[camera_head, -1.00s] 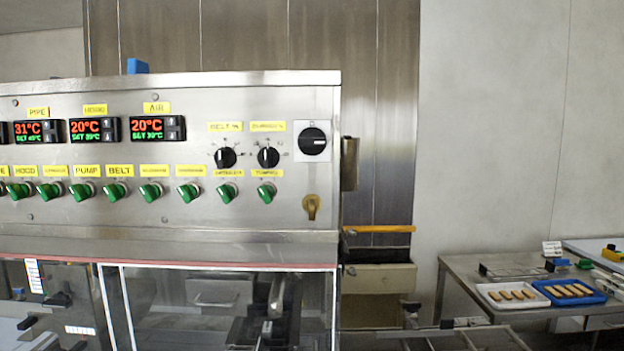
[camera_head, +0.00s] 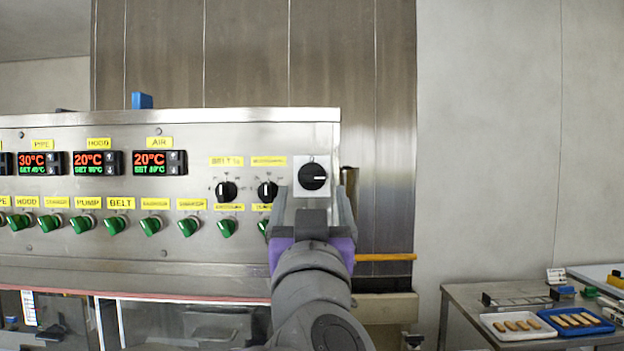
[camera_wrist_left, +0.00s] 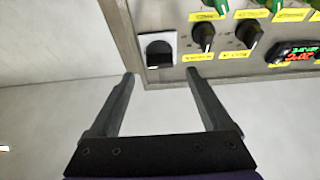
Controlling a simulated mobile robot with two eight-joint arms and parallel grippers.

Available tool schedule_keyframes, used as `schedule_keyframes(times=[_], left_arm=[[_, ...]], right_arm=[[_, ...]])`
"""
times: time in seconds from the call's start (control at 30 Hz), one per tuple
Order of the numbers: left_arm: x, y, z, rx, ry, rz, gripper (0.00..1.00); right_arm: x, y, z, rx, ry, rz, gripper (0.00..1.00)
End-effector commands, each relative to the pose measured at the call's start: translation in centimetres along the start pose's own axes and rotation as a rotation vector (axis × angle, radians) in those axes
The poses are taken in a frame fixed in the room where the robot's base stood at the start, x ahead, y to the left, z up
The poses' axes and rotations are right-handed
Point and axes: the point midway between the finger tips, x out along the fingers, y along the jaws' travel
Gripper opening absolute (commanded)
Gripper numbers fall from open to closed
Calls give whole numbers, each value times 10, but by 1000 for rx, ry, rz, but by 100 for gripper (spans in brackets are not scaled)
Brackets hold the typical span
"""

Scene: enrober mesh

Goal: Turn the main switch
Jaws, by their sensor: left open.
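The main switch (camera_head: 313,176) is a black round knob on a white plate at the upper right of the steel control panel (camera_head: 230,125). A pale horizontal mark shows on it. My left gripper (camera_head: 312,196) is open and empty, in front of the panel, its fingers pointing up on either side of the switch's lower part in the head view. In the left wrist view the panel is upside down. There the switch (camera_wrist_left: 158,50) lies just beyond and between the open fingertips (camera_wrist_left: 159,75). No contact shows. My right gripper is not in view.
Two smaller black knobs (camera_head: 226,191) sit left of the switch, above a row of green switches (camera_head: 151,225). Red-green displays (camera_head: 160,162) are further left. An orange bar (camera_head: 386,257) sticks out right of the panel. A table (camera_head: 462,296) with trays stands at right.

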Motion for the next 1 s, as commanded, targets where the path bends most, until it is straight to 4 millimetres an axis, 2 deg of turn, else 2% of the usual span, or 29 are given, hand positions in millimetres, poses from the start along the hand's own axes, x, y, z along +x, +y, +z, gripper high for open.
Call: schedule_keyframes(times=[0.03, 0.1, 0.23, 0.4, 0.67, 1.0], left_arm=[[12, 0, -2, 4, 3, -2, 82], [23, -1, -2, 3, 2, -3, 82], [38, 0, -2, 1, 3, -1, 82], [46, 0, -1, 1, 1, 2, 82], [46, 0, 0, 0, 0, 2, 81], [46, 0, 0, 0, 1, 2, 20]], right_arm=[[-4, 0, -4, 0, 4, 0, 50], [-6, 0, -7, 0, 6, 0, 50], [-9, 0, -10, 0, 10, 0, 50], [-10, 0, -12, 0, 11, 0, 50], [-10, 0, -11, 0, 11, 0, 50], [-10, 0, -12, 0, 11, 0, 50]])
